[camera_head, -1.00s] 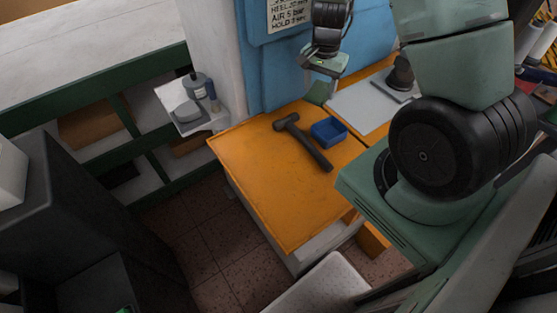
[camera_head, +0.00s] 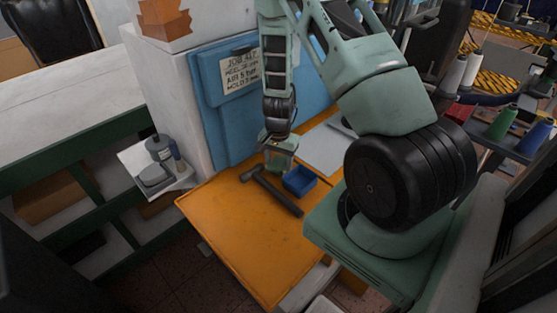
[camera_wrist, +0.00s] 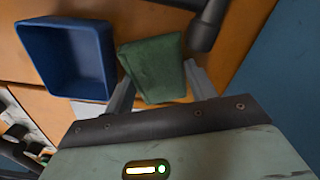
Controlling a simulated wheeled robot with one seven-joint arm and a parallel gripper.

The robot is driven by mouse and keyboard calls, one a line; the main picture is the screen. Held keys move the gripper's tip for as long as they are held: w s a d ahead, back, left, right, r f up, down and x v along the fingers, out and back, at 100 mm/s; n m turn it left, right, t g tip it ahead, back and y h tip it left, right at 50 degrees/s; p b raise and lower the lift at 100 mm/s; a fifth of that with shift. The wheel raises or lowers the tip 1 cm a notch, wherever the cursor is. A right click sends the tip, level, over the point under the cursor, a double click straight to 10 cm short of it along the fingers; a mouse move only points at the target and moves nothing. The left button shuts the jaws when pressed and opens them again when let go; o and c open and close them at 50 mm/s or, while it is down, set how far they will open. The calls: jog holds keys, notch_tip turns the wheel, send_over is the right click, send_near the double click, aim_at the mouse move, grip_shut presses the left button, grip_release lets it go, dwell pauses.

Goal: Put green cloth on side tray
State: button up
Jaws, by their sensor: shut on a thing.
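The green cloth (camera_wrist: 155,68) shows in the wrist view as a folded, dark green pad between the two fingers. My gripper (camera_wrist: 162,85) is shut on it. In the head view my gripper (camera_head: 279,168) is over the back of the orange bench, by the hammer head and the blue box; the cloth is hard to tell from the gripper there. A small white side tray (camera_head: 131,157) sits left of the bench, with a grey bottle and other grey items on it. My gripper is well to the right of this tray.
A blue box (camera_head: 299,182) and a dark hammer (camera_head: 280,194) lie on the orange bench (camera_head: 228,228), close to my gripper. A blue panel (camera_head: 222,115) with a paper sign stands behind. A white pillar (camera_head: 168,90) rises between tray and panel. The bench's front left is clear.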

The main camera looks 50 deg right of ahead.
aim_at(279, 162)
jog(key=o, duration=0.9)
jog(key=shift+f, duration=0.15)
jog(key=shift+o, duration=0.2)
jog(key=shift+w, duration=0.1)
notch_tip(279, 162, up, 12)
jog(key=b, duration=0.1)
